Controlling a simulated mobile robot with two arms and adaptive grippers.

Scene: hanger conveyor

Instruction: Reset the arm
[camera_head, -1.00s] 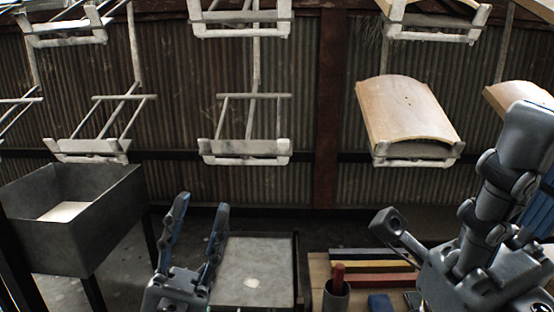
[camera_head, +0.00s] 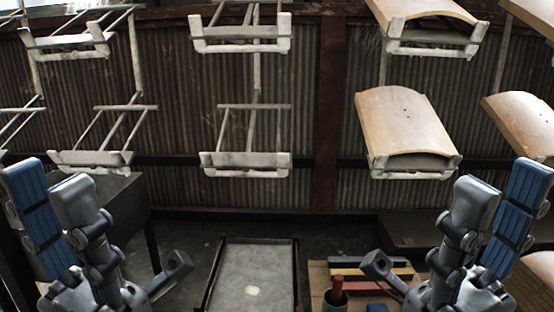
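My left gripper (camera_head: 52,195) is at the lower left of the head view, fingers pointing up. One finger shows its blue pad, and the other shows its grey back. The fingers stand apart with nothing between them. My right gripper (camera_head: 497,210) is raised at the lower right in a near mirror pose. Its grey finger and blue-padded finger are also apart, and it holds nothing. Both grippers are in front of the work area and clear of the hangers.
Empty white hangers (camera_head: 246,163) hang at left and centre. Curved wooden panels (camera_head: 404,120) sit on hangers at right. Between the grippers are a grey tray (camera_head: 255,272), a cup (camera_head: 336,297) and coloured bars (camera_head: 365,262).

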